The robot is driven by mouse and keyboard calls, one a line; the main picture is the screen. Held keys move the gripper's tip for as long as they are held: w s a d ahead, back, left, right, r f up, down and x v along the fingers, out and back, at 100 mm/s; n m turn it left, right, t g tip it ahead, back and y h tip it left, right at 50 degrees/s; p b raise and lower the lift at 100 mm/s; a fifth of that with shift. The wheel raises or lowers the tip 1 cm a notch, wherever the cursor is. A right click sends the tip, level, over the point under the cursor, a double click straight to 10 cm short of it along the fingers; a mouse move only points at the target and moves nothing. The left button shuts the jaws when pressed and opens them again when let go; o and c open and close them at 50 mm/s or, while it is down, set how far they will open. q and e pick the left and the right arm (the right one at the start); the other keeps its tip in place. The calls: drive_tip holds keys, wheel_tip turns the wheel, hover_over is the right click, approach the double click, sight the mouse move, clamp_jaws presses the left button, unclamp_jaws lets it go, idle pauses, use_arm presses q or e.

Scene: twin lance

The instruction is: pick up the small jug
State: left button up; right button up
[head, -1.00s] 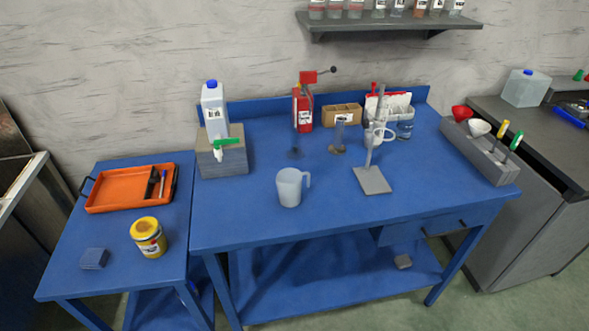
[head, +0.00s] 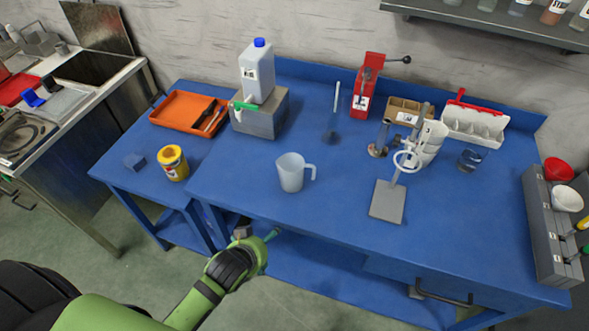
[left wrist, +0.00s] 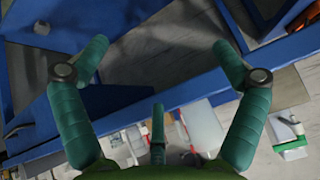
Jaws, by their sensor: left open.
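The small jug (head: 290,173) is a pale, translucent cup with a handle on its right. It stands upright on the blue workbench (head: 330,215), near the front edge. My left gripper (head: 271,236) is in front of the bench's front edge, nearer to me than the jug and apart from it. In the left wrist view, its green fingers (left wrist: 160,47) are spread wide with nothing between them. I cannot make out the jug for certain in that view. My right gripper is not in view.
A stand with a grey base (head: 387,203) and a ring is right of the jug. A grey block (head: 262,118) carrying a white canister (head: 257,72) is behind it. A yellow tin (head: 173,163) and orange tray (head: 187,112) are on the left side table. The bench around the jug is clear.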

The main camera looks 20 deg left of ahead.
use_arm(q)
drive_tip(key=w+r, duration=0.1)
drive_tip(key=r, duration=0.1)
drive_tip(key=w+r+t, duration=0.1)
drive_tip(key=r, duration=0.1)
drive_tip(key=w+r+t, duration=0.1)
drive_tip(key=r, duration=0.1)
drive_tip(key=shift+w+d+r+p, duration=0.15)
drive_tip(key=shift+w+r+p, duration=0.05)
drive_tip(key=shift+r+p, duration=0.1)
drive_tip(key=t+h, duration=0.2)
drive_tip(key=t, duration=0.1)
approach(291, 180)
drive_tip(key=w+f, duration=0.3)
drive_tip(key=shift+d+f, duration=0.15)
drive_tip(key=shift+w+d+r, duration=0.15)
drive_tip(key=shift+w+r, duration=0.05)
drive_tip(key=shift+w, duration=0.15)
drive_tip(key=shift+w+d+t, duration=0.1)
drive_tip(key=shift+w+t, duration=0.2)
drive_tip(key=shift+p+x, duration=0.6)
drive_tip(key=shift+x, duration=0.4)
drive_tip(key=shift+p+x, duration=0.5)
drive_tip(key=shift+x, duration=1.75)
drive_tip(key=shift+w+r, duration=0.1)
drive_tip(key=shift+r, duration=0.05)
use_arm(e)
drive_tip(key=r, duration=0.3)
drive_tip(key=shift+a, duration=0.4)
